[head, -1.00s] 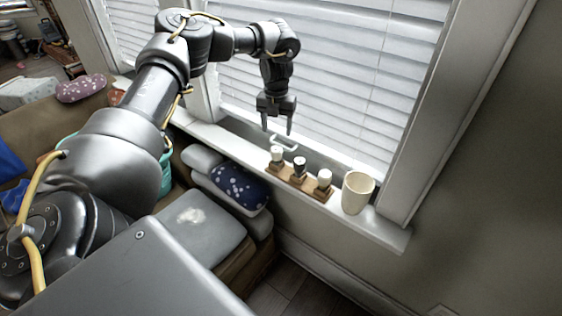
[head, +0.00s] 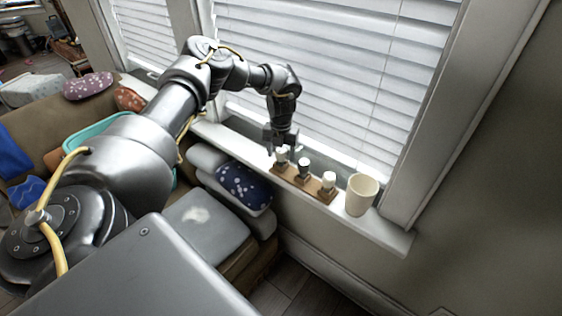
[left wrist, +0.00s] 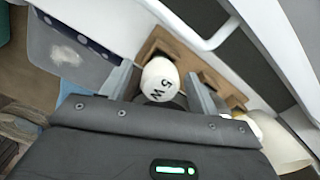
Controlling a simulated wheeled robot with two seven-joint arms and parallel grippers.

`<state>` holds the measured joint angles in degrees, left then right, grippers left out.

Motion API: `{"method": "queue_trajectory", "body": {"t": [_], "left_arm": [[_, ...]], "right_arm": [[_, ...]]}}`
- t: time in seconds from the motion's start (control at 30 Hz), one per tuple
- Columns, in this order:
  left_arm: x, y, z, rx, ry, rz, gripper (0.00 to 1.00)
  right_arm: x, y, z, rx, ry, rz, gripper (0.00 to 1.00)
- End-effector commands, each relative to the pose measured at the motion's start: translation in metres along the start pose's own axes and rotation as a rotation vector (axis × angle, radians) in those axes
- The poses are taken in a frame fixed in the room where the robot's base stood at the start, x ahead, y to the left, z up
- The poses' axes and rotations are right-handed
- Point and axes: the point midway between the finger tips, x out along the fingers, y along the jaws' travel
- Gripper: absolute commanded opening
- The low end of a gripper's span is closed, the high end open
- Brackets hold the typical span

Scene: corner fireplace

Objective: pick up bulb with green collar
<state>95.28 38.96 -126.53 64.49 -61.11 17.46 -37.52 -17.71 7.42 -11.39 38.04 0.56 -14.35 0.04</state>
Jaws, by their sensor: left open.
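A wooden holder (head: 316,187) on the windowsill carries three upright bulbs in a row. The leftmost bulb (head: 281,158) has a white top; the middle bulb (head: 304,162) has a white top and a dark body; the right bulb (head: 329,177) is white. My left gripper (head: 280,151) is open, with its fingers down around the leftmost bulb. In the left wrist view, a white bulb top marked "5 W" (left wrist: 160,76) sits between the open fingers. No green collar can be made out; the lower part of this bulb is hidden. My right gripper is not in view.
A cream cup (head: 361,195) stands on the sill just right of the holder. The window blinds (head: 320,80) rise close behind. A sofa with a dark blue dotted cushion (head: 243,187) lies below the sill.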

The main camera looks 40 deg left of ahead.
Motion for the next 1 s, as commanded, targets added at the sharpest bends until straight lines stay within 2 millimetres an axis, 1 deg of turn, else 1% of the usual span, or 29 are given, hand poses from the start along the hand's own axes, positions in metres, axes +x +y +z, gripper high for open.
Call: {"method": "queue_trajectory", "body": {"t": [0.2,0.27,0.5,0.57,0.83,1.0], "left_arm": [[0.001,0.000,0.000,0.000,0.000,0.000,0.61],[0.001,0.000,0.000,0.000,0.000,0.000,0.54],[0.001,0.000,0.000,0.000,0.000,0.000,0.23],[0.001,0.000,0.000,0.000,-0.001,-0.001,0.17],[-0.001,0.000,0.001,0.000,-0.001,-0.001,0.17],[-0.012,0.000,0.001,-0.001,-0.003,-0.002,0.17]], "right_arm": [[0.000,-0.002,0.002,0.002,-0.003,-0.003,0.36],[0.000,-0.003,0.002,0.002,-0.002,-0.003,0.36],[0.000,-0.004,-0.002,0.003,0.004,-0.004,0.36],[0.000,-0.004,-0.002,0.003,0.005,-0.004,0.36],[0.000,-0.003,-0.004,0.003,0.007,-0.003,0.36],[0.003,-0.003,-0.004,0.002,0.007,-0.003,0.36]]}}
